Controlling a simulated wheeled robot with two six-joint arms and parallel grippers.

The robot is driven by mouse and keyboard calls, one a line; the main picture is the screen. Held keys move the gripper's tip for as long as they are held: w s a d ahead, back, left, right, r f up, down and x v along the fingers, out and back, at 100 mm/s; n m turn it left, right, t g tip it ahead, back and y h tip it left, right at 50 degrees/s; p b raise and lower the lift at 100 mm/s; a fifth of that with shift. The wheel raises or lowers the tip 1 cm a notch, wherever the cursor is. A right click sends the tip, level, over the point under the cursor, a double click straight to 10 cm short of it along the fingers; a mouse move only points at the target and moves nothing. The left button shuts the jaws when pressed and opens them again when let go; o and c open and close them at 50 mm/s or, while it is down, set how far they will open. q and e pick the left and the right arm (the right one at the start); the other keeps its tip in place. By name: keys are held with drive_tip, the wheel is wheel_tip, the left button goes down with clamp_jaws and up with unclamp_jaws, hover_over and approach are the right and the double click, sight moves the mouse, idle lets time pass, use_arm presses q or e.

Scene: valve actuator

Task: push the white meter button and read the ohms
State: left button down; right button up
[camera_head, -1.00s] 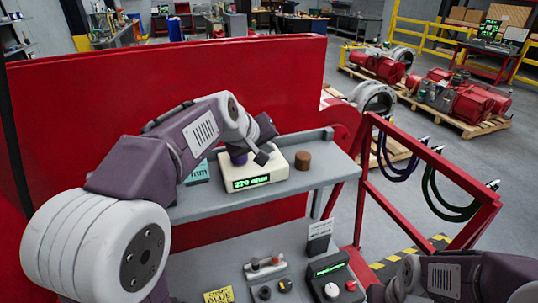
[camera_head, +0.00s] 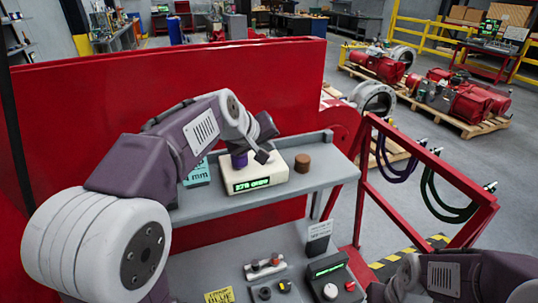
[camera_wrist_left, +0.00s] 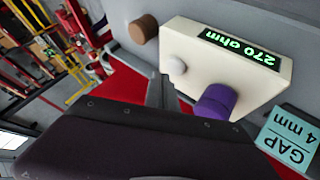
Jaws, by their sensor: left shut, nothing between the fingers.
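The cream meter (camera_head: 255,174) stands on the grey shelf, and its green display (camera_head: 252,184) is lit. In the left wrist view the meter (camera_wrist_left: 180,42) shows "270 ohm" on its display (camera_wrist_left: 242,48). The white button (camera_wrist_left: 177,66) is on the meter's top face, beside a purple cylinder (camera_wrist_left: 216,101). My left gripper (camera_head: 262,155) is shut and empty, just above the meter's top. In the left wrist view its fingertips (camera_wrist_left: 161,90) are close to the white button; I cannot tell if they touch it. My right gripper is not seen; only part of that arm shows.
A brown cylinder (camera_head: 303,162) stands right of the meter on the shelf (camera_head: 290,192), and a teal card (camera_head: 196,175) is left of it. A red panel (camera_head: 200,90) rises behind. Below are a black box (camera_head: 332,277) with knobs and a yellow card (camera_head: 219,296).

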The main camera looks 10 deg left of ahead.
use_arm(q)
wheel_tip(320, 180, up, 5)
drive_tip(key=p, duration=0.4)
drive_tip(key=shift+r+p, duration=0.1)
drive_tip(key=shift+p, duration=0.3)
